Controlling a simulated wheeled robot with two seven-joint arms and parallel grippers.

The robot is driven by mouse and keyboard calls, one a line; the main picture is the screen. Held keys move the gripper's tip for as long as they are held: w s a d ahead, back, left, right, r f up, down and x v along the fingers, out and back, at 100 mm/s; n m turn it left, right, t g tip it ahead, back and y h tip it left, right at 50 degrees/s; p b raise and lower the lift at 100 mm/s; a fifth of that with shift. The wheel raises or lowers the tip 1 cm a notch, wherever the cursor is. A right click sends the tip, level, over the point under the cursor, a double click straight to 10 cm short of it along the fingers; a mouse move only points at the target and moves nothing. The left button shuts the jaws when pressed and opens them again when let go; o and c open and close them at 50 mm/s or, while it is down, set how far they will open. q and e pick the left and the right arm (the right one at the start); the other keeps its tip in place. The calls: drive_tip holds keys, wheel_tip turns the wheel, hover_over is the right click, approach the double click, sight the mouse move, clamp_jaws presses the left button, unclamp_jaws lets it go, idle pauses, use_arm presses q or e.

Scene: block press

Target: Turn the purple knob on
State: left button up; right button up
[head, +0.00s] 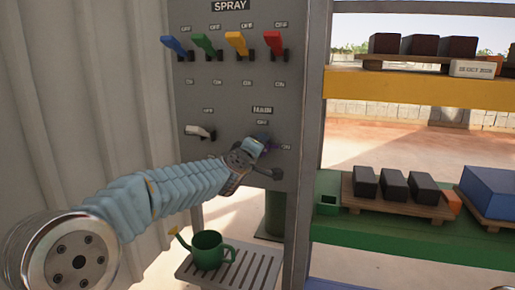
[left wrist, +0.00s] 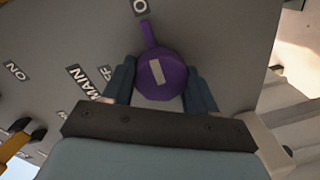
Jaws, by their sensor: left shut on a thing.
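The purple knob (left wrist: 162,80) is in the middle of the left wrist view, on the grey panel, with a pale mark on its face. Its narrow purple tab points up toward a label (left wrist: 140,7) that is cut off by the top edge. My left gripper (left wrist: 160,92) has one dark blue finger on each side of the knob and is shut on it. In the head view my left gripper (head: 258,146) is at the panel below the MAIN label (head: 262,110) and hides most of the knob. My right gripper is not in view.
The grey panel (head: 232,75) has blue, green, yellow and red levers in a row, and a white lever (head: 200,132) left of my gripper. A green watering can (head: 208,250) stands on a slatted shelf below. Shelves with dark blocks (head: 395,186) are at the right.

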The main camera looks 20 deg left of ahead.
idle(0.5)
use_arm(q)
drive_tip(key=o, duration=1)
drive_tip(key=shift+o, duration=0.2)
drive_tip(key=s+r, duration=0.1)
drive_tip(key=s, duration=1.2)
drive_tip(key=shift+s+a, duration=0.2)
drive_tip(key=shift+s, duration=0.2)
